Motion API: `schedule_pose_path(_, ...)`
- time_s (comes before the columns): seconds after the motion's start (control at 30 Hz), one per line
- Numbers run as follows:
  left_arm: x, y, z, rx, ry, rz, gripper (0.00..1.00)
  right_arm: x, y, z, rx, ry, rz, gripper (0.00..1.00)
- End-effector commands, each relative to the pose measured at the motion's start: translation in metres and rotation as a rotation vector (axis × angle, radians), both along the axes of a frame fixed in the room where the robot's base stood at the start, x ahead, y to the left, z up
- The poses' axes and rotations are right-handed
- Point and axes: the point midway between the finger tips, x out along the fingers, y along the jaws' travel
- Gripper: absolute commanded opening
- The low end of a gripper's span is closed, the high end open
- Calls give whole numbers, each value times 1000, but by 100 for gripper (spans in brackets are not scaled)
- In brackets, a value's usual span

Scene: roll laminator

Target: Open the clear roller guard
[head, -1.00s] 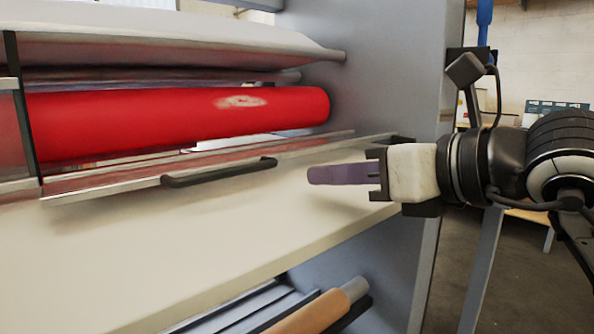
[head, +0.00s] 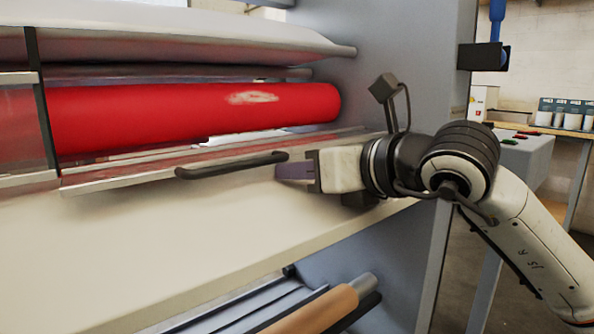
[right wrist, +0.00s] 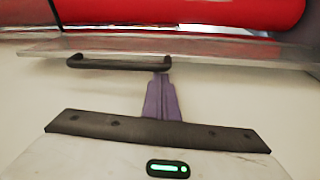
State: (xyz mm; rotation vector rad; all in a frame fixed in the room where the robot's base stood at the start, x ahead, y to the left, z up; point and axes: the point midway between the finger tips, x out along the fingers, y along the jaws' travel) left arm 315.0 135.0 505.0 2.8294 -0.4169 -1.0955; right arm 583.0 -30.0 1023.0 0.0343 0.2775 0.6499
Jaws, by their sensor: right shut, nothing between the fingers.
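The clear roller guard (head: 130,180) is a see-through panel with a metal lower edge in front of the red roller (head: 200,110). It is down, with its lower edge just above the cream table. A black bar handle (head: 230,165) is fixed along that edge; it also shows in the right wrist view (right wrist: 118,64). My right gripper (head: 280,171) is shut and empty. Its purple fingers (right wrist: 161,98) point at the handle's right end, very close to it; I cannot tell whether they touch. My left gripper is not in view.
The cream table (head: 150,250) is bare in front of the guard. A grey side panel (head: 400,60) stands at the right end of the rollers. A brown roll (head: 315,308) sits below the table. A shelf with white containers is at the far right.

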Motion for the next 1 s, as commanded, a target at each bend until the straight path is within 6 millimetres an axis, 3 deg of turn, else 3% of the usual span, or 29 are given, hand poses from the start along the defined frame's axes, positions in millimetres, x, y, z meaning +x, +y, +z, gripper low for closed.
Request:
schedule_pose_path(0.57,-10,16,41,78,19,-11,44,5,4,61,-136,187,0,0)
schedule_pose_path(1.0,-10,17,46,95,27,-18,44,7,5,64,-178,244,0,0)
